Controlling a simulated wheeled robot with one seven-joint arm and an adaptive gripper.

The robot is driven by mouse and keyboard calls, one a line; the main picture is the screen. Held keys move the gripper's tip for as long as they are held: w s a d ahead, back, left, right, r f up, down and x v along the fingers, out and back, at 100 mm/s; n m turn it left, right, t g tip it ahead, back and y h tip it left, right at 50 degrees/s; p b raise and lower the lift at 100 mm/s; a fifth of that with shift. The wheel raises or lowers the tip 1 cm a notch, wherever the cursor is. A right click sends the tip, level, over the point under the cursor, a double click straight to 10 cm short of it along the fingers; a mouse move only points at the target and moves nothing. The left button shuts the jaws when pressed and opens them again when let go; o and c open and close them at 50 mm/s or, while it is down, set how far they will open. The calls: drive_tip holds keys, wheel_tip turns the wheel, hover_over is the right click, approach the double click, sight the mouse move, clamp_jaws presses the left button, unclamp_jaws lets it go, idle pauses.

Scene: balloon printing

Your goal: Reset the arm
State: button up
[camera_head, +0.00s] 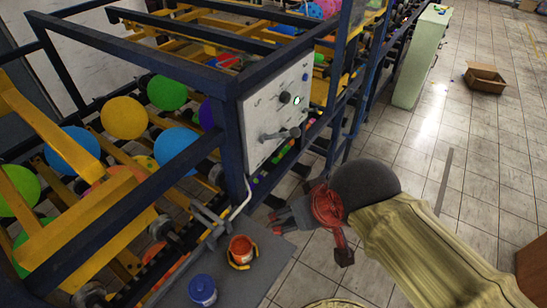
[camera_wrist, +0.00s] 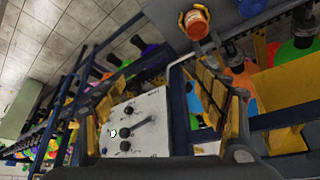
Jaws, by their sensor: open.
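My gripper (camera_head: 277,219) is at the lower middle of the head view, on the end of my arm, beside the machine's front corner and right of the small grey shelf (camera_head: 262,280). In the wrist view my gripper (camera_wrist: 165,105) has its yellow-padded fingers spread wide on either side, with nothing held between them. The white control panel (camera_head: 262,125) of the machine lies beyond the fingers; it also shows in the wrist view (camera_wrist: 140,140). An orange pot (camera_head: 241,246) stands on the shelf, apart from my gripper, and shows at the top of the wrist view (camera_wrist: 196,24).
A blue pot (camera_head: 203,290) stands on the shelf. The dark blue machine frame (camera_head: 226,150) with yellow bars and colored balloons (camera_head: 124,118) fills the left. A pale green cabinet (camera_head: 420,58) and a cardboard box (camera_head: 485,79) stand farther back. Tiled floor (camera_head: 470,160) at right is open.

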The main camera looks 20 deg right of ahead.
wheel_tip(320, 180, down, 14)
drive_tip(key=b, duration=1.3)
drive_tip(key=shift+r, duration=0.2)
drive_tip(key=shift+c, duration=0.3)
